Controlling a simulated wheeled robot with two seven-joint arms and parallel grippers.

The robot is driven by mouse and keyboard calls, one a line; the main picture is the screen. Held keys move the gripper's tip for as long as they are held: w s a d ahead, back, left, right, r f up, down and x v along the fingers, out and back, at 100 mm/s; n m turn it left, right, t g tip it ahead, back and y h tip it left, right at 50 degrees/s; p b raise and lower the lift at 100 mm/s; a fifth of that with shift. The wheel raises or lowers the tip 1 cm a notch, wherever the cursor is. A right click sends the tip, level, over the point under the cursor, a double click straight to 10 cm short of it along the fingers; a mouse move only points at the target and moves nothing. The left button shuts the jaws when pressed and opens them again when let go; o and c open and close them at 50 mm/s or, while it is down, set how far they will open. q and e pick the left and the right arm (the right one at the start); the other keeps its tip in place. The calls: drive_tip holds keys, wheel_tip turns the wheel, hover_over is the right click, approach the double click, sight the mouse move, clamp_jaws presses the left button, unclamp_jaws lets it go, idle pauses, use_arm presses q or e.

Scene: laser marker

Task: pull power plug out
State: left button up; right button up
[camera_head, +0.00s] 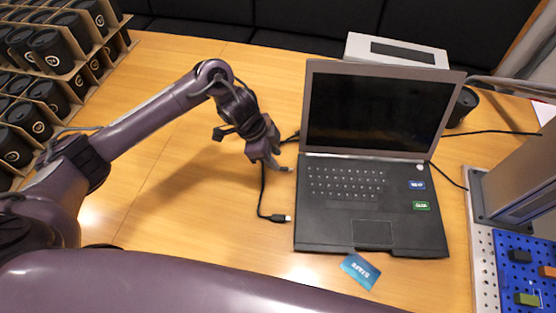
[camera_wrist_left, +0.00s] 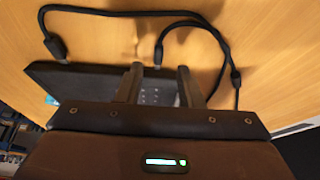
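The open black laptop (camera_head: 372,204) stands on the wooden table. A black cable (camera_head: 262,192) runs along its left side; one plug (camera_head: 281,218) lies loose on the table. In the left wrist view another black plug (camera_wrist_left: 158,56) sits at the laptop's edge (camera_wrist_left: 75,72), in line with the gap between my fingers. I cannot tell how deep it sits. My left gripper (camera_head: 277,163) is beside the laptop's left edge, fingers apart; they also show in the wrist view (camera_wrist_left: 160,85), with nothing held. My right gripper is not in view.
A blue card (camera_head: 360,270) lies in front of the laptop. Racks of black cups (camera_head: 50,60) stand at the left. A machine (camera_head: 525,185) and a blue pegboard (camera_head: 530,262) are at the right. A white box (camera_head: 395,50) is behind the screen. The table left of the laptop is mostly clear.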

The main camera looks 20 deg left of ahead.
use_arm(q)
drive_tip(key=v, duration=0.4)
drive_tip(key=shift+s, duration=0.15)
idle(0.4)
